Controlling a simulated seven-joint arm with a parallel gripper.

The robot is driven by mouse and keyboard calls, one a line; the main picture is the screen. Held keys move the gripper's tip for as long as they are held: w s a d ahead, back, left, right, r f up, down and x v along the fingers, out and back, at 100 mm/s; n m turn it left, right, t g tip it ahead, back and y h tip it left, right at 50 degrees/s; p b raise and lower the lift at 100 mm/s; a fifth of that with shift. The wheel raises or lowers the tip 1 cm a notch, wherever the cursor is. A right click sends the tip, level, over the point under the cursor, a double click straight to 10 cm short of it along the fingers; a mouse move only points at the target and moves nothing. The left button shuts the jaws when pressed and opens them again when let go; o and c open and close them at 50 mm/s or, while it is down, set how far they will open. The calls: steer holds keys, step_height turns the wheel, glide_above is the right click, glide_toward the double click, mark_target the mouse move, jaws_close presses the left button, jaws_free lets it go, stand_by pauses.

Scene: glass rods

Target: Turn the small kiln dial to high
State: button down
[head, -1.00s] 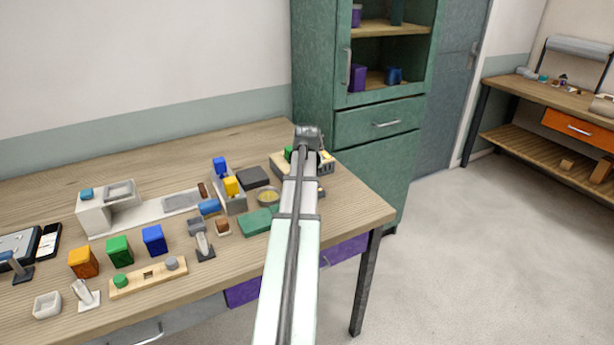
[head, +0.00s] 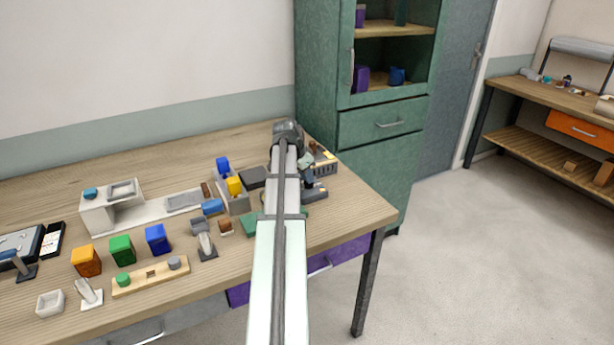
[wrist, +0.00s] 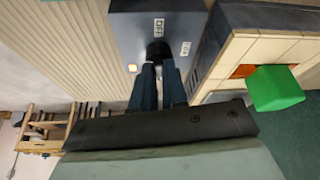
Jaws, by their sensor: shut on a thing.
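In the wrist view, the small dial (wrist: 157,48) is a dark round knob on the face of a blue-grey control box (wrist: 130,25). My gripper (wrist: 159,66) is shut on the dial, with its two dark fingers on either side of it. A white label above the dial seems to read OFF. A second label to its right is too small to read surely. A small lit lamp (wrist: 132,68) is at the box's lower left. The dial's pointer is hidden. In the head view, my own arm hides the fingertips and the dial.
In the wrist view, a pale brick kiln (wrist: 250,45) stands right of the control box, with a green block (wrist: 275,88) at its orange opening. In the head view, a dark box (head: 252,177) lies left of my arm. The green cabinet (head: 375,150) stands beyond the table.

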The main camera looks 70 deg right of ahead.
steer(key=shift+w+d+m+g, duration=0.1)
steer(key=shift+m+g, duration=0.2)
steer(key=shift+m, duration=0.8)
steer(key=shift+y, duration=0.3)
steer(key=c, duration=1.2)
jaws_free()
steer(key=shift+o, duration=0.2)
steer(key=v, duration=1.4)
